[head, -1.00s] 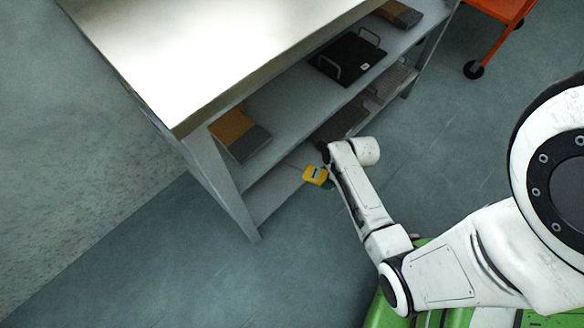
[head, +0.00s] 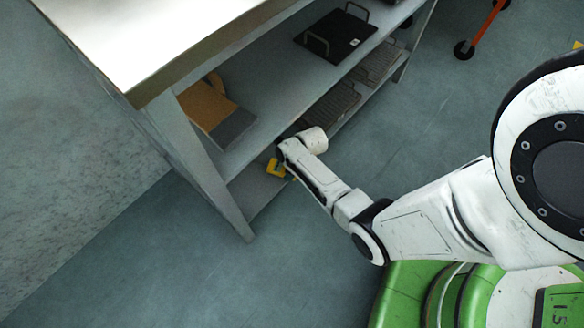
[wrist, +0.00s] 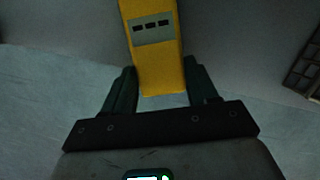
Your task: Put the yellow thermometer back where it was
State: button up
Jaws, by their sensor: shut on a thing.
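The yellow thermometer (wrist: 160,62) has a grey display panel with dark marks. It sits between the two dark fingers of my gripper (wrist: 160,88) in the wrist view, and the gripper is shut on it. In the head view the thermometer (head: 276,168) shows small at the left end of the bottom shelf (head: 250,192). My wrist hides part of the gripper there. I cannot tell whether the thermometer touches the shelf.
The shelf unit has a pale top (head: 150,40) above the gripper and a slanted front leg (head: 215,185) to its left. A brown and grey item (head: 215,110) and a black tray (head: 335,35) lie on the middle shelf. Dark mesh racks (head: 330,105) lie on the bottom shelf.

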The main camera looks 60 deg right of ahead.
jog(key=shift+f, duration=0.15)
jog(key=o, duration=1.1)
jog(key=p+v, duration=0.6)
jog(key=v, duration=0.6)
